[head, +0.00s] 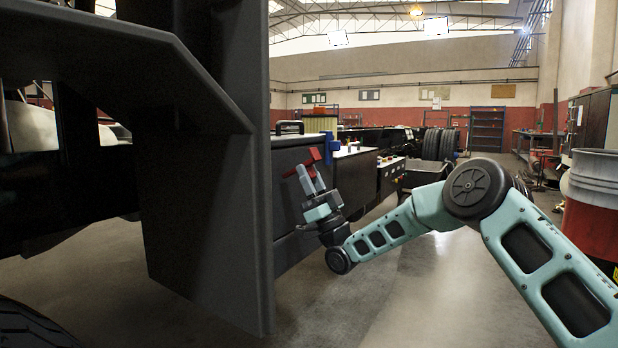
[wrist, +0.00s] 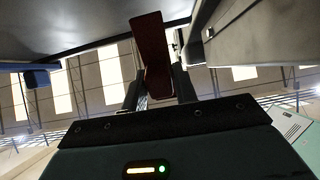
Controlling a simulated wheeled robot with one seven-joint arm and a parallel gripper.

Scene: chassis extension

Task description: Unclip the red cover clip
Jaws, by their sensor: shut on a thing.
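The red cover clip (head: 313,157) shows in the head view on the upper edge of a dark box on the chassis side. My gripper (head: 309,181) reaches up to it from below, with its fingers at the clip's lower end. In the wrist view the red clip (wrist: 152,55) stands between the two dark fingers of my gripper (wrist: 156,88), which are shut on it. Its upper part lies against or near the dark surface above; whether it touches there I cannot tell.
A blue clip (head: 330,147) sits just right of the red one, and a blue part (wrist: 37,78) shows at left in the wrist view. A large dark chassis plate (head: 205,200) stands close at left. A red and grey barrel (head: 595,205) stands at right. The floor between is clear.

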